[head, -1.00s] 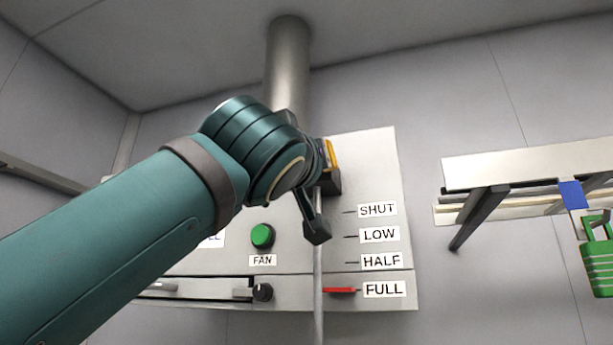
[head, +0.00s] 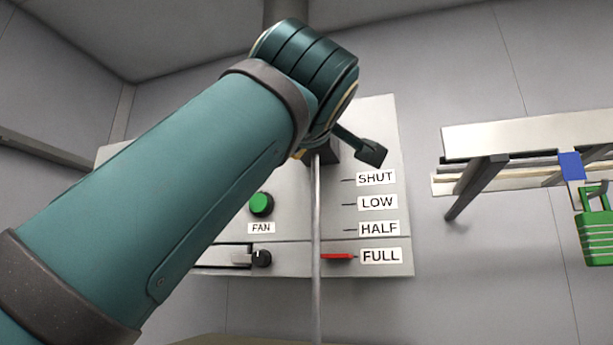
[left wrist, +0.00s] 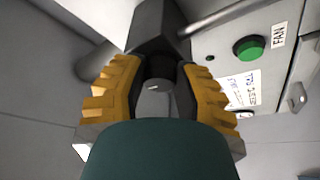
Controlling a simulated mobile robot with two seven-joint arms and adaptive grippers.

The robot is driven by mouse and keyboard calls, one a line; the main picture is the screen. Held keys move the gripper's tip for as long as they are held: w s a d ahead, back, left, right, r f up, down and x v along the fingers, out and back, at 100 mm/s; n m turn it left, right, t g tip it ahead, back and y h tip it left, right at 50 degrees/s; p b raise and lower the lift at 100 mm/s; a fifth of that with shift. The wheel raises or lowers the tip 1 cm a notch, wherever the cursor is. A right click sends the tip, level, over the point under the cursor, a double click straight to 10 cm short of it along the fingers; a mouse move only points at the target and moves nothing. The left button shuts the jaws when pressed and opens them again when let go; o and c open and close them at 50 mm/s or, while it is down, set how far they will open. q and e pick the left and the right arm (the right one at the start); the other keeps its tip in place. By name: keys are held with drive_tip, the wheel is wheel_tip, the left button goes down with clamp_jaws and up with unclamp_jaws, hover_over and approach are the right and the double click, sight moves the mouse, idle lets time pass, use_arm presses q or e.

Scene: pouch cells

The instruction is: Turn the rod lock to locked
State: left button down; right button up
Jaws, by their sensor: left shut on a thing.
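The rod lock is a dark block (head: 326,151) on the grey vertical rod (head: 317,215), mostly hidden behind my left wrist in the head view. In the left wrist view the dark block (left wrist: 160,28) is at the top, with a dark round knob just below it. My left gripper (left wrist: 157,76) has its yellow fingers on either side of that knob and is shut on it. In the head view only a sliver of yellow finger shows. The red pointer (head: 336,256) on the rod is level with the FULL label. The lock's markings cannot be read. My right gripper is out of view.
The panel carries a green FAN button (head: 261,204), a small black knob (head: 261,258) and SHUT, LOW, HALF and FULL labels. A rail (head: 520,139) with a blue tag (head: 571,166) and green padlock (head: 597,240) is at the right. The wall between panel and rail is clear.

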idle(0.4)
use_arm(q)
drive_tip(key=c, duration=0.6)
unclamp_jaws()
drive_tip(key=shift+w, duration=0.1)
